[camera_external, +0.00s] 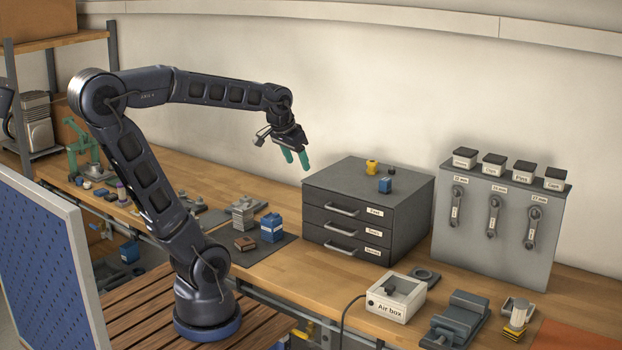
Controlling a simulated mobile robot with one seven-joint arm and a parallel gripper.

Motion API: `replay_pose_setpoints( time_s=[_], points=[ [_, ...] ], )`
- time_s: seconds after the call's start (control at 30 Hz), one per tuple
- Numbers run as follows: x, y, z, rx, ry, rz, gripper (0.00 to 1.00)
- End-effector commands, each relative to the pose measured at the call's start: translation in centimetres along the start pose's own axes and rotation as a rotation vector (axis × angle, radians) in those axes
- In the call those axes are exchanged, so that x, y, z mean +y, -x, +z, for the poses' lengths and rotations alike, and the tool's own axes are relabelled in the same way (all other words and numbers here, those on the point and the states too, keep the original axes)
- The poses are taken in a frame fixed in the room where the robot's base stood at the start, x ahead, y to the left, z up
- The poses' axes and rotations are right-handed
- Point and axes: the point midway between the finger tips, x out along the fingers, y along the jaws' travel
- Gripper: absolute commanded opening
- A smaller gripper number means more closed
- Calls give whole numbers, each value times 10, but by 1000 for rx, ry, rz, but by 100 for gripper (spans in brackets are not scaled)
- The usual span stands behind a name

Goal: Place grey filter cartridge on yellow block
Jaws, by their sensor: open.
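My gripper (297,160) has teal fingers and hangs in the air left of the dark drawer cabinet, above the bench. A small yellow block-like piece (372,167) stands on top of the cabinet, behind a small blue block (385,185). At the bench's right front, a pale ribbed cylinder (518,317) stands among yellow parts (511,335), with a grey piece by its top. It may be the filter cartridge, but I cannot tell for sure. A stacked grey part (243,213) stands on the bench left of the cabinet.
The drawer cabinet (345,222) stands against the wall. A blue canister (271,228) and a brown box (245,243) are left of it. The air box (396,297), a grey vise-like part (460,318) and a tool panel (512,250) are at right. The cabinet top is mostly clear.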

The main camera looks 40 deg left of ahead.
Motion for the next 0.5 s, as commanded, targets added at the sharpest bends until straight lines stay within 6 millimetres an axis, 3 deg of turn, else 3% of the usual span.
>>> replay_pose_setpoints(
  time_s=[0.03,0.2,0.33,0.5],
  points=[
    [-11,4,18,4,35,-11,58],
    [-34,11,71,3,132,-37,58],
    [-42,12,98,2,182,-49,58],
    [-46,12,114,0,209,-55,58]
  ],
)
